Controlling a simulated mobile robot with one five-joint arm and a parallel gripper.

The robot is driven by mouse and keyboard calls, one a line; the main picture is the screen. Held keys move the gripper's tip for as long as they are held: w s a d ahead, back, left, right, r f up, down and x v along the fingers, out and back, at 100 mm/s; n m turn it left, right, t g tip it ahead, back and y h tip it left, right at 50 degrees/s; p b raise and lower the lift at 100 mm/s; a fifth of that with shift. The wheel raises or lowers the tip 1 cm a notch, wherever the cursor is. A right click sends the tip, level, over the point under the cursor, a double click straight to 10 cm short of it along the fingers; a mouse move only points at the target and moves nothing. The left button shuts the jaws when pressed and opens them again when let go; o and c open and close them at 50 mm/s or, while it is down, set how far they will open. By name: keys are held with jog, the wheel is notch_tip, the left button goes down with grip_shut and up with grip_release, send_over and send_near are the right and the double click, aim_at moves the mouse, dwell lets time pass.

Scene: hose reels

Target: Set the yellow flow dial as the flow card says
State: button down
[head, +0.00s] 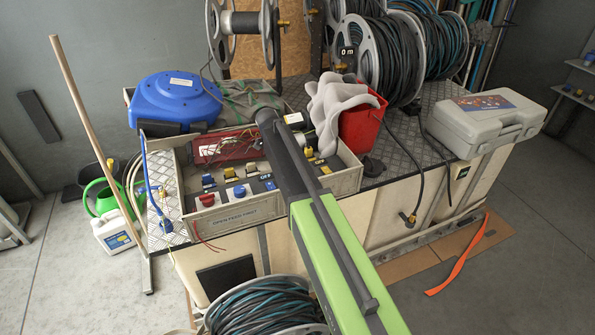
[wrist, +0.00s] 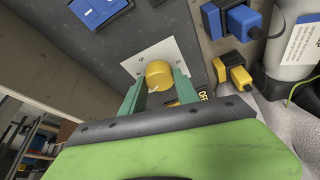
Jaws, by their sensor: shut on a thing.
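The yellow flow dial (wrist: 158,74) sits on a white square plate (wrist: 143,58) on a dark panel in the wrist view. A small pale mark shows near the dial's lower edge; the plate's markings are too small to read. My gripper (wrist: 159,88) has its two green fingers on either side of the dial, shut on it. In the head view my arm covers this part of the panel, so the dial and fingers are hidden there. I cannot make out a flow card for certain. A white label (wrist: 304,38) with unreadable print shows at the right of the wrist view.
The open box (head: 237,213) reads "OPEN FEED FIRST" and carries a red knob (head: 207,200) and a blue knob (head: 239,191). Blue (wrist: 243,21) and yellow (wrist: 239,77) connectors lie near my gripper. A red bucket (head: 362,127) with a grey cloth (head: 337,103) stands right of the box.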

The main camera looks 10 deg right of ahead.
jog(key=shift+a, duration=0.1)
jog(key=c, duration=0.9)
grip_release()
jog(key=p+v, duration=1.6)
jog(key=v, duration=0.1)
jog(key=shift+r, duration=0.25)
jog(key=shift+s, duration=0.1)
